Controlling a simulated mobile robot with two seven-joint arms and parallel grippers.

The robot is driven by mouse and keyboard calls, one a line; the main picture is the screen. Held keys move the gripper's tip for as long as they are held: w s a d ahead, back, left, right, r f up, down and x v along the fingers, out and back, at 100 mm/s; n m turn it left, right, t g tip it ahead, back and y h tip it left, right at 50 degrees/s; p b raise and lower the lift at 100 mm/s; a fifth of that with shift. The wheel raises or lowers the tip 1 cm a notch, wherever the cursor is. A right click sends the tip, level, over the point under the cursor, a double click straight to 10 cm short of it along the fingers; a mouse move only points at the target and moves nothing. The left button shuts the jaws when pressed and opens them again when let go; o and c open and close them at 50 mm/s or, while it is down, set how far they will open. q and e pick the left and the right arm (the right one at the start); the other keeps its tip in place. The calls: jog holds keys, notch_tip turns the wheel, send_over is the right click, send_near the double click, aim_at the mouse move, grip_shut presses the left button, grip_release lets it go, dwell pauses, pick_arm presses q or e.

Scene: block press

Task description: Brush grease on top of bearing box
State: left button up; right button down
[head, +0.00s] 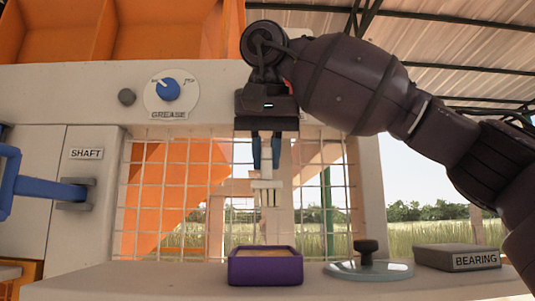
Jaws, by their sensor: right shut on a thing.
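My right gripper (266,168) points straight down in the middle of the head view. It is shut on a pale brush (267,184), which hangs with its head downward. A purple tub (265,271) with a tan filling, seemingly grease, stands on the counter below the brush. The brush is above the tub and apart from it. The grey bearing box (458,257), labelled BEARING, lies on the counter at the right, well away from the brush. My left gripper is not in view.
A round glass lid (368,269) with a dark knob lies between tub and bearing box. A wire grid (180,200) stands behind the counter (180,284). A blue dial (167,89) labelled GREASE is above. A SHAFT door with a blue handle (50,190) is at left.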

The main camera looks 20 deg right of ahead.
aim_at(264, 200)
jog(key=shift+w+a+f, duration=0.15)
jog(key=shift+f, duration=0.55)
notch_tip(264, 200, down, 2)
jog(key=shift+f, duration=1.2)
jog(key=shift+f+b, duration=0.35)
jog(key=shift+f, duration=0.15)
jog(key=shift+f+p, duration=0.2)
jog(key=shift+p, duration=0.15)
dwell(1.7)
jog(key=shift+r, duration=0.1)
jog(key=shift+r, duration=3.55)
